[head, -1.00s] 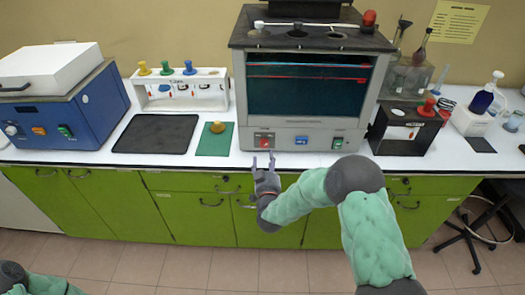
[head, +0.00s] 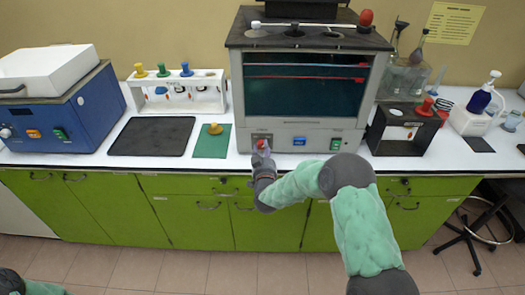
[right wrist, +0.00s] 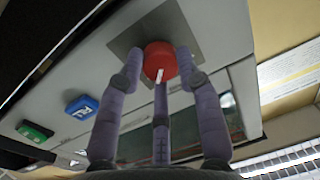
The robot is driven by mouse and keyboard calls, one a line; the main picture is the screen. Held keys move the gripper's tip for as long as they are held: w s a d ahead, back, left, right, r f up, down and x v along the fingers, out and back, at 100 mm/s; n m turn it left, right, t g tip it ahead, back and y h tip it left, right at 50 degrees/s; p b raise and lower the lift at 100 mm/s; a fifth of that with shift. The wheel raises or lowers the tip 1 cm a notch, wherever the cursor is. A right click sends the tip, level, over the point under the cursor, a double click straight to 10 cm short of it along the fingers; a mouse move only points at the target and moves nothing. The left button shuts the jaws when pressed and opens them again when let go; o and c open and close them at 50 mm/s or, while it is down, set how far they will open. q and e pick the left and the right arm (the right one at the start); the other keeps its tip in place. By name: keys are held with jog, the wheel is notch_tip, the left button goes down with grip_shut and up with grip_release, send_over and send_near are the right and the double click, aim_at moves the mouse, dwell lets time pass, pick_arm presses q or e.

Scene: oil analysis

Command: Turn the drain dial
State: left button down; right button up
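The drain dial is a round red knob (head: 262,144) with a white mark, on the front panel of the grey cabinet (head: 318,127). It also shows in the right wrist view (right wrist: 159,58), on a dark square plate. My right gripper (head: 262,153) is at the dial. In the right wrist view its purple-grey fingers (right wrist: 160,75) come up around the dial, one on each side and one below, with the side fingertips close against its rim. They look closed on it, though exact contact is hard to see. My left gripper is out of view.
On the same panel are a blue switch (head: 299,141) and a green switch (head: 336,144). A green mat (head: 213,150) with a yellow-topped item and a black tray (head: 152,138) lie to the left. A small black box (head: 401,132) stands to the right.

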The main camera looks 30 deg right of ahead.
jog(key=shift+f, duration=0.1)
jog(key=shift+c, duration=0.6)
jog(key=n+p, duration=0.1)
jog(key=n, duration=0.3)
jog(key=n+p, duration=0.2)
jog(key=n, duration=0.2)
jog(key=shift+s+a+g, duration=0.1)
jog(key=shift+g, duration=0.2)
jog(key=n+p, duration=0.2)
jog(key=n, duration=0.3)
jog(key=shift+g, duration=0.3)
jog(key=shift+n+h+p, duration=0.4)
jog(key=shift+n+p, duration=0.65)
jog(key=shift+n, duration=0.95)
